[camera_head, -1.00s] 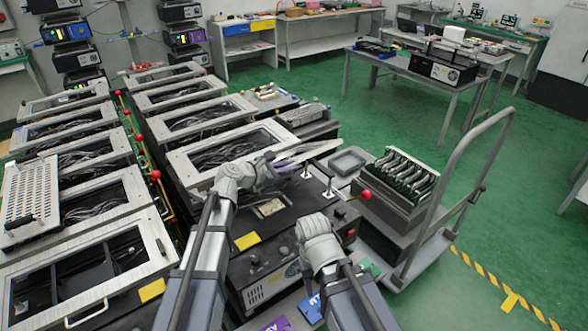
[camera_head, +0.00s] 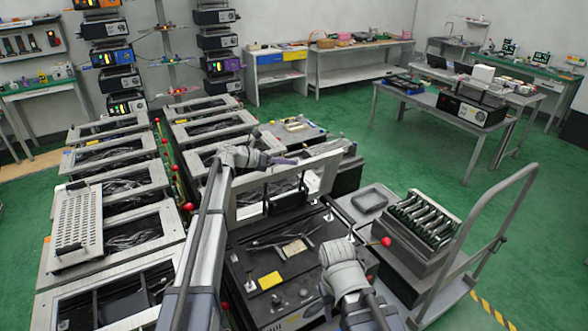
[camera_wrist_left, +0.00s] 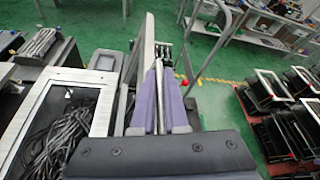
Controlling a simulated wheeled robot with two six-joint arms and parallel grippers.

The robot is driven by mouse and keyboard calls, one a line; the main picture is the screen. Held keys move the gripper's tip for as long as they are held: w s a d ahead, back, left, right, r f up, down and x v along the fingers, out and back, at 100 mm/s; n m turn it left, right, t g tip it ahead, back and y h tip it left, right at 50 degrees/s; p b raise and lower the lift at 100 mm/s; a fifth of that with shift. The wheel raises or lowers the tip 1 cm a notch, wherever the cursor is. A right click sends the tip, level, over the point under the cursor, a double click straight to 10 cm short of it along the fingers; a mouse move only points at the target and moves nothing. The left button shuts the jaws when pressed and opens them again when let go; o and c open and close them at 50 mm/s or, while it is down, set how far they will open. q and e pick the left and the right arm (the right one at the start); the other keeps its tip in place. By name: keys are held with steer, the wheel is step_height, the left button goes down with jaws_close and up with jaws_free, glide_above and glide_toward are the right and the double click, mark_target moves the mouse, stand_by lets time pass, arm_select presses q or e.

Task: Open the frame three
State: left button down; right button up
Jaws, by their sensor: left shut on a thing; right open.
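A grey rectangular frame (camera_head: 324,172) of the near fixture in the right-hand row stands tilted steeply up from its black base (camera_head: 250,255). My left gripper (camera_head: 284,161) is at its upper edge, shut on it. In the left wrist view, the purple fingers (camera_wrist_left: 160,108) close around a thin pale edge of the frame. I take this to be frame three, though no number can be read. My right gripper (camera_head: 338,250) is over the right part of the base, apart from the frame. Its fingers are hidden behind the wrist.
A red-knobbed lever (camera_head: 386,242) stands at the base's right side. A trolley (camera_head: 450,262) with a rack of boards (camera_head: 424,220) is to the right. More flat frames (camera_head: 205,130) lie in rows behind and to the left. Green floor is free beyond the trolley.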

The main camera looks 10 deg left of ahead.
arm_select(q)
steer(key=shift+w+a+r, duration=0.15)
steer(key=shift+w+a, duration=0.45)
steer(key=shift+w, duration=0.2)
steer(key=c, duration=0.9)
jaws_free()
steer(key=shift+c, duration=0.2)
steer(key=p+v, duration=0.3)
steer(key=v, duration=0.4)
steer(key=shift+s+a, duration=0.25)
steer(key=shift+a, duration=0.05)
